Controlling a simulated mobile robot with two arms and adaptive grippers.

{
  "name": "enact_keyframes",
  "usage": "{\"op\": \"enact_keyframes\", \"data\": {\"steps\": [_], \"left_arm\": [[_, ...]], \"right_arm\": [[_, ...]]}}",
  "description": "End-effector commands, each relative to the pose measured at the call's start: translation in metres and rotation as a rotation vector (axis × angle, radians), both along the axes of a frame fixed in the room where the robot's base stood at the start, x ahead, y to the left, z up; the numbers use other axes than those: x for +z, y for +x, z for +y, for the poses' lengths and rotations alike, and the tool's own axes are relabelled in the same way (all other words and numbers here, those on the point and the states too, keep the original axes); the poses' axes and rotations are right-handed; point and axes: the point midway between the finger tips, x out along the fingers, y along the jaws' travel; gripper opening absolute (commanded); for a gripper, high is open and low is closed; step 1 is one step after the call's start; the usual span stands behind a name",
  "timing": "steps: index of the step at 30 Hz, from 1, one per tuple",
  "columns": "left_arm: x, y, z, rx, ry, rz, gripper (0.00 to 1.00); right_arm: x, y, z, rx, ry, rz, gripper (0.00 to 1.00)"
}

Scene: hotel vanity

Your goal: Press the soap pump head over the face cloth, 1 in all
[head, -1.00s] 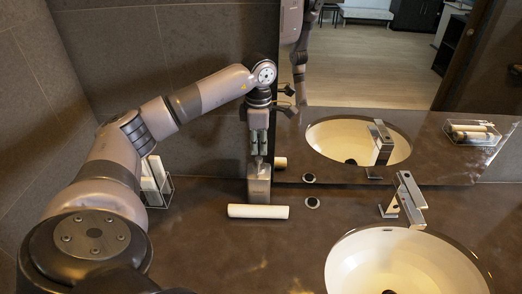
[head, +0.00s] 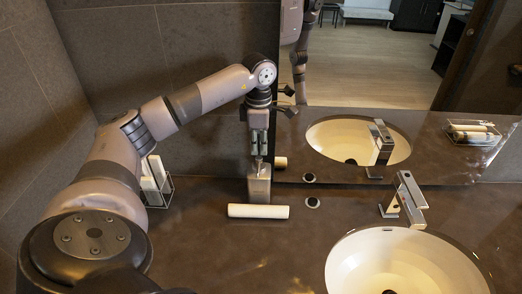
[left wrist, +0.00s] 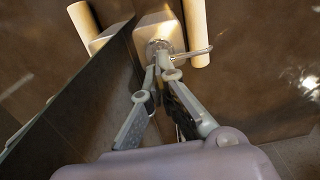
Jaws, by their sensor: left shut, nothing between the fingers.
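The soap dispenser (head: 259,186) is a beige block-shaped bottle standing upright on the counter by the mirror's left edge. Its pump head (left wrist: 160,47) and thin nozzle (left wrist: 196,52) show in the left wrist view; the nozzle points over the face cloth. The face cloth (head: 258,211) is a white roll lying just in front of the bottle; it also shows in the left wrist view (left wrist: 198,30). My left gripper (head: 259,153) points down, shut and empty, directly above the pump. Its fingertips (left wrist: 161,68) are at or very near the pump head; contact is unclear. My right gripper is out of view.
A wire rack with white items (head: 156,182) stands left of the bottle. The mirror (head: 420,145) is close behind and right. A tap (head: 410,200) and a round basin (head: 400,265) are at the right. The counter in front of the cloth is clear.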

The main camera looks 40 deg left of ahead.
Motion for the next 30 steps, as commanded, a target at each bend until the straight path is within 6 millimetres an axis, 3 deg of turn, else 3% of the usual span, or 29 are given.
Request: {"op": "enact_keyframes", "data": {"steps": [30], "left_arm": [[-0.034, -0.001, 0.0, 0.0, 0.0, 0.003, 0.0]], "right_arm": [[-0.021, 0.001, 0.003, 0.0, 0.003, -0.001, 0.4]]}}
